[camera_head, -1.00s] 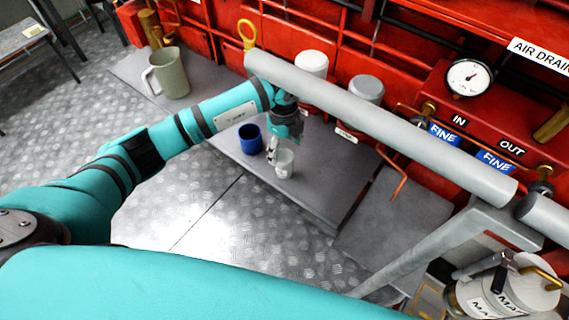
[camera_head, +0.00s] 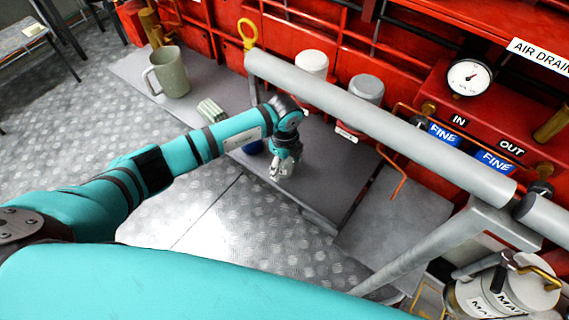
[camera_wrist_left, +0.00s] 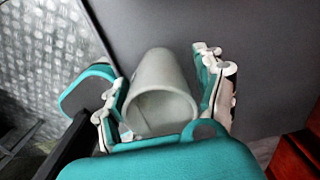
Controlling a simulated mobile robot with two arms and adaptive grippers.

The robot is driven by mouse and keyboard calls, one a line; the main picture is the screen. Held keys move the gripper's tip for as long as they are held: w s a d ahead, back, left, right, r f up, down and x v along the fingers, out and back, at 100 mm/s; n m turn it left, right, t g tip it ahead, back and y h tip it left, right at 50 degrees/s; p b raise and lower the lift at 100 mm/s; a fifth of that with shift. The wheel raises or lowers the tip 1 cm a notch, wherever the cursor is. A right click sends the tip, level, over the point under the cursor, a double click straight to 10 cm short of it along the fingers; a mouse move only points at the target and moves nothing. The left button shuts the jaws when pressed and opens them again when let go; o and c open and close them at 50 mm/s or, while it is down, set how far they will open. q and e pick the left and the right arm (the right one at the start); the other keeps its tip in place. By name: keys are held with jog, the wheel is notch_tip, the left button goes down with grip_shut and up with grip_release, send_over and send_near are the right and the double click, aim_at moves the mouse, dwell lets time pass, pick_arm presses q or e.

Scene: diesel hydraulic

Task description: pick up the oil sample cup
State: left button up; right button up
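The oil sample cup, a pale grey-white cup (camera_wrist_left: 160,92), stands between the fingers of my left gripper in the left wrist view. My left gripper (camera_head: 281,174) points down over the bench top in the head view, and its fingers (camera_wrist_left: 162,72) are spread to either side of the cup. Small gaps seem to show between fingers and cup, so it does not look gripped. In the head view the gripper hides the cup. My right gripper is not in view.
A blue cup (camera_head: 252,147) is mostly hidden behind my left arm. A striped cloth (camera_head: 210,110) and a grey-green jug (camera_head: 169,72) are on the grey bench (camera_head: 325,160). A thick grey pipe (camera_head: 375,122) runs close beyond the gripper. White-capped canisters (camera_head: 312,66) stand behind it.

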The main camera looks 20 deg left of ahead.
pick_arm(q)
jog(key=c, duration=0.9)
jog(key=shift+c, duration=0.2)
jog(key=shift+r, duration=0.1)
